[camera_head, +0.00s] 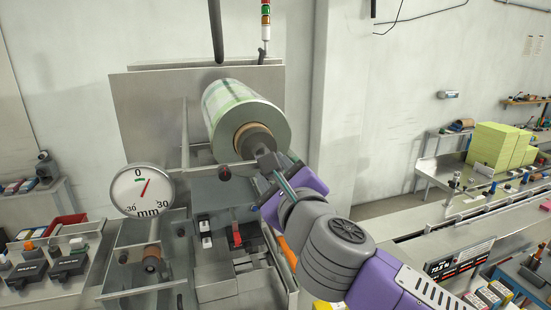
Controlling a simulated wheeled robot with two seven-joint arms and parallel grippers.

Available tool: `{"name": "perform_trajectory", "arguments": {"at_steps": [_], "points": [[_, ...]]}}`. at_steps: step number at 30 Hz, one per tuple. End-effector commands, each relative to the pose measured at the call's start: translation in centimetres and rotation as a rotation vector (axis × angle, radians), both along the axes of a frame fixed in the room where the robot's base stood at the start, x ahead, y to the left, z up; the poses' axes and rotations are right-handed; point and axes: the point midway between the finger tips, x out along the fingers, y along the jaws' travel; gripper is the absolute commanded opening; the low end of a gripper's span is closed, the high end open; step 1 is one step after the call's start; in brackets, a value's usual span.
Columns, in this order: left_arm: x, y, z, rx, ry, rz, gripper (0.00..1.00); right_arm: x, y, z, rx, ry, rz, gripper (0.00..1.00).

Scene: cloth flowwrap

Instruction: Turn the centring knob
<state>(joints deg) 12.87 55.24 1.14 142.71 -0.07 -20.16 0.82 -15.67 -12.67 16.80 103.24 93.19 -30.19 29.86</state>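A film roll (225,105) with a green and white print sits on the machine, its near end facing me. At its centre is a brown core with a dark grey round hub (252,139), which I take for the centring knob. My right gripper (266,160) reaches in from the lower right, its fingertips at the hub's lower right edge. Whether the fingers grip it is hidden. A round dial gauge (142,190) marked in mm has its red needle slightly right of 0. A small dark knob with a red mark (224,172) sits below the roll. My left gripper is out of view.
Metal panels and a frame (150,110) stand behind and left of the roll. A red part (237,236) and small blocks lie below it. A conveyor (470,215) runs at right, with stacked yellow-green packs (495,147) behind. A left bench (50,270) holds dark boxes.

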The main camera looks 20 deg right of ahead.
Motion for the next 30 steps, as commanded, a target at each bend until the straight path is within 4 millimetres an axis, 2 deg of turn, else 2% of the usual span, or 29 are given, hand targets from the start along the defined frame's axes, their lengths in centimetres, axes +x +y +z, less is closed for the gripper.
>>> {"name": "perform_trajectory", "arguments": {"at_steps": [1, 4, 15, 30], "points": [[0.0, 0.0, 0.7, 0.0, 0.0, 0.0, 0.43, 0.0, 0.0, 0.3, -0.043, 0.0, 0.0, 0.11], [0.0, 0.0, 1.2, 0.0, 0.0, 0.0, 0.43, 0.0, 0.0, 0.2, -0.124, -0.004, 0.001, 0.11], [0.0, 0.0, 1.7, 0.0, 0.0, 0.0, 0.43, 0.0, 0.0, 0.0, -0.333, -0.013, 0.0, 0.11], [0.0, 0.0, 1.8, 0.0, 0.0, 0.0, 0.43, 0.0, 0.0, -0.1, -0.39, -0.014, 0.001, 0.11]]}}
